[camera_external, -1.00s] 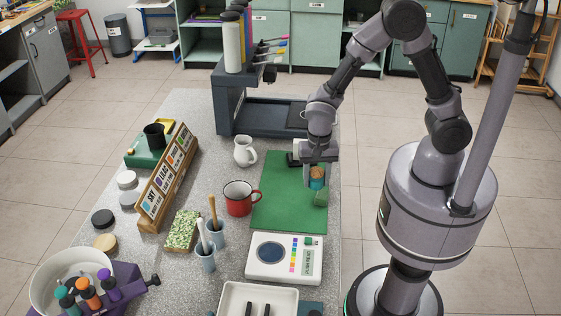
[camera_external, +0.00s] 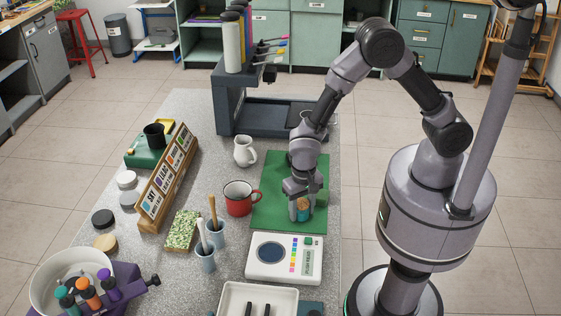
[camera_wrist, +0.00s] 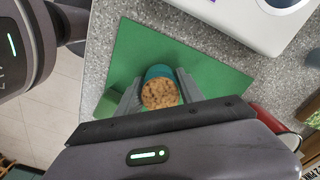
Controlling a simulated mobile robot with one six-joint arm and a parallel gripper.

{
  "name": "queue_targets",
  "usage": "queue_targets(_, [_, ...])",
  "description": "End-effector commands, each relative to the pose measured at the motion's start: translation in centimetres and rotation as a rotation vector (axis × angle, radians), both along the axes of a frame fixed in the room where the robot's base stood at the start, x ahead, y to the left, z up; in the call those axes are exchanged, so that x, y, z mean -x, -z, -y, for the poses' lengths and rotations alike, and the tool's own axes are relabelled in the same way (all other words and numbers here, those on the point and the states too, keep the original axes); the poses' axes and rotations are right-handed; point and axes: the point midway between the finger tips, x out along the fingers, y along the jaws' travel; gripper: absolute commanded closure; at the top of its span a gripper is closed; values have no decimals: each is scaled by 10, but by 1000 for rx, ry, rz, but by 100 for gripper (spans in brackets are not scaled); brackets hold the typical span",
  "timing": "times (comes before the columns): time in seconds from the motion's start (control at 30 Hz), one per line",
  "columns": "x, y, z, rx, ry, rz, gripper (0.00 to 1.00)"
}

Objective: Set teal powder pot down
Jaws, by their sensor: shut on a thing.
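The teal powder pot (camera_external: 304,212) has a brown, cork-like top and is held between the fingers of my gripper (camera_external: 301,208). The pot is over the front part of the green mat (camera_external: 313,172). In the wrist view the pot (camera_wrist: 161,90) sits between both fingers of my gripper (camera_wrist: 157,95), with the green mat (camera_wrist: 215,76) below and around it. My gripper is shut on the pot. I cannot tell whether the pot's base touches the mat.
A red mug (camera_external: 238,203) stands just left of the mat. A white scale (camera_external: 285,258) lies right in front of it.

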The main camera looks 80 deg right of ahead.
Motion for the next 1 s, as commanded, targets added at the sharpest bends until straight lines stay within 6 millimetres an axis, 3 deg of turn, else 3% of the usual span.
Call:
queue_targets(0.03, [0, 3, 0, 0, 0, 0, 99])
queue_targets(0.07, [0, 3, 0, 0, 0, 0, 52])
queue_targets(0.17, [0, 2, 0, 0, 0, 0, 34])
queue_targets(0.43, [0, 1, 0, 0, 1, 0, 34])
queue_targets(0.53, [0, -9, 0, 0, 1, 1, 34])
queue_targets(0.8, [-1, -85, 0, -1, 1, 4, 34])
queue_targets(1.0, [0, -118, 0, -1, 0, 1, 34])
